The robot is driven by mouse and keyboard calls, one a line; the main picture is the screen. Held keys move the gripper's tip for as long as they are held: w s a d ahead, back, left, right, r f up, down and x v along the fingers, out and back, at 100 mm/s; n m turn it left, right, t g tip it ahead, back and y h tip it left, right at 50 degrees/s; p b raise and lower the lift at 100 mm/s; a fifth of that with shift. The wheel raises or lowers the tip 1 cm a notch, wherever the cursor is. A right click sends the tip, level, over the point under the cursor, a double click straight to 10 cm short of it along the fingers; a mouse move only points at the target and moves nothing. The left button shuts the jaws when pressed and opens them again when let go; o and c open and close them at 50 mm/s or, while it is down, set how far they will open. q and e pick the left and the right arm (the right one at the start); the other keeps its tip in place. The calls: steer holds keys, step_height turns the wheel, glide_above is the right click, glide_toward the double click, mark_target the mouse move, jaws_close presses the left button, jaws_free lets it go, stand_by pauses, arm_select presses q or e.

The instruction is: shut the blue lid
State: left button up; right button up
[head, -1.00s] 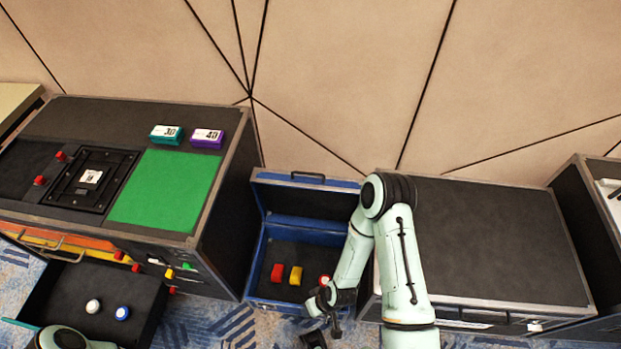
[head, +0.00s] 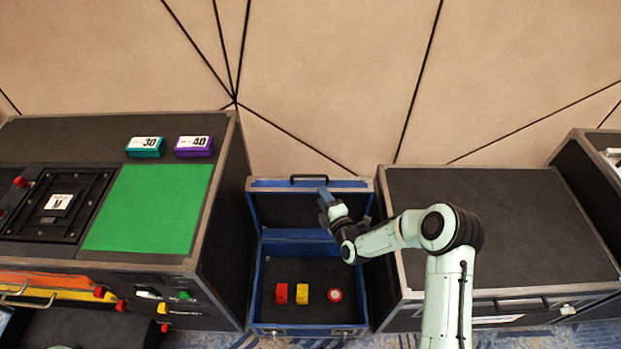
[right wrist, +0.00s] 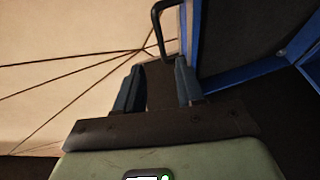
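The blue case (head: 258,290) stands on the floor between two dark cabinets. Its blue lid (head: 273,185) is open and stands up at the back, dark inside, with a black handle (head: 310,178) on its top edge. My right gripper (head: 325,198) is in front of the lid's inner side in the head view, near its upper edge. In the right wrist view the right gripper (right wrist: 156,88) has its two fingers apart with nothing between them. The lid's blue edge (right wrist: 193,35) is beside the right finger; contact cannot be told. My left gripper is out of view.
A red block (head: 281,294), a yellow block (head: 303,294) and a red-and-white round piece (head: 335,295) lie inside the case. The left cabinet (head: 215,240) and right cabinet (head: 500,230) stand close on both sides. A wall is behind.

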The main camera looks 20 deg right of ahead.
mark_target(310, 177)
steer(key=w, duration=0.3)
steer(key=w+f+b, duration=0.1)
steer(key=w, duration=0.3)
steer(key=w+f+b, duration=0.1)
steer(key=w, duration=0.2)
steer(key=shift+w+d, duration=0.15)
steer(key=shift+d, duration=0.1)
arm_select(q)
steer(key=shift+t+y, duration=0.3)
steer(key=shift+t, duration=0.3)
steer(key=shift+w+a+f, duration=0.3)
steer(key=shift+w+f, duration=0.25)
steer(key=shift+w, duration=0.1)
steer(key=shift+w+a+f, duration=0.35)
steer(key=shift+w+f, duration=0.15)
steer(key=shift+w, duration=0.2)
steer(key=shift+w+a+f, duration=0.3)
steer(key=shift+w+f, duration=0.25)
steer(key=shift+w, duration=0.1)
arm_select(e)
steer(key=shift+w, duration=0.85)
jaws_close()
